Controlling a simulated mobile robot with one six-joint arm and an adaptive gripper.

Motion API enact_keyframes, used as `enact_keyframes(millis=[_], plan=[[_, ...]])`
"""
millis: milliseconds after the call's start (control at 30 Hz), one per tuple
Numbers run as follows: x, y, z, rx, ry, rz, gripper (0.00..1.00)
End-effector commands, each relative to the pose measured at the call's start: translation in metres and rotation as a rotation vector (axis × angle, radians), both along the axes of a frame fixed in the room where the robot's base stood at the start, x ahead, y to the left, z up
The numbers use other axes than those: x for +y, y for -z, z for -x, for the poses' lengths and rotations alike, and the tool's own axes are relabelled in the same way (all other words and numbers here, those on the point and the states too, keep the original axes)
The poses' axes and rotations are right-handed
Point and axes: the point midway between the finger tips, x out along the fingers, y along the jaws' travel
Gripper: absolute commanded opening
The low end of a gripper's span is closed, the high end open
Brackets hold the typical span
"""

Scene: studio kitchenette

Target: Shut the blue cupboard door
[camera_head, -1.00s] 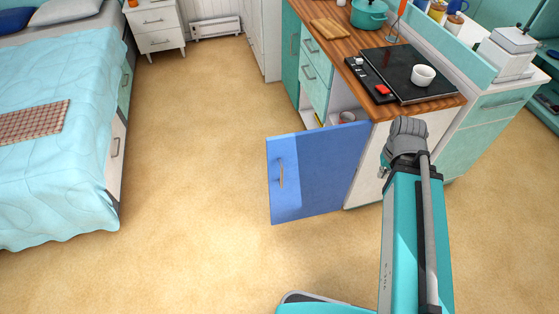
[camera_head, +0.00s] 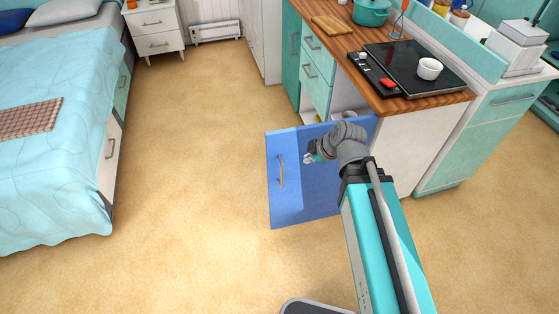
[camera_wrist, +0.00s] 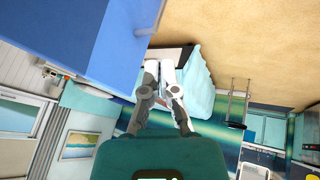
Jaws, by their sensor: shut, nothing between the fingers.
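The blue cupboard door (camera_head: 290,187) stands wide open, sticking out from the counter's end into the room. Its metal bar handle (camera_head: 281,171) is near the free edge. In the wrist view the blue door (camera_wrist: 85,35) fills the upper left. My gripper (camera_head: 309,158) is in front of the door's upper part, right of the handle, with the wrist covering some of the door. In the wrist view my gripper (camera_wrist: 159,68) has its fingers together and empty, beside the door. I cannot tell whether it touches the door.
The wooden countertop (camera_head: 333,45) above carries a black hob (camera_head: 408,68) with a white bowl (camera_head: 430,69). The white side panel (camera_head: 405,150) is right of the door. The bed (camera_head: 60,150) is at left. The floor (camera_head: 195,170) between is clear.

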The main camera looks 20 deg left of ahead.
Motion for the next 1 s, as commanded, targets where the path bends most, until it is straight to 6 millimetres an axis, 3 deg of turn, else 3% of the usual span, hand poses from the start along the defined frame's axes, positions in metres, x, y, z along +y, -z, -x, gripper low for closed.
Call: enact_keyframes(millis=[100,300,1000], plan=[[0.019,0.005,0.004,-0.071,-0.109,-0.015,0.00],[0.032,0.004,0.006,-0.134,-0.195,-0.026,0.00],[0.038,0.012,0.004,-0.139,-0.204,-0.027,0.00]])
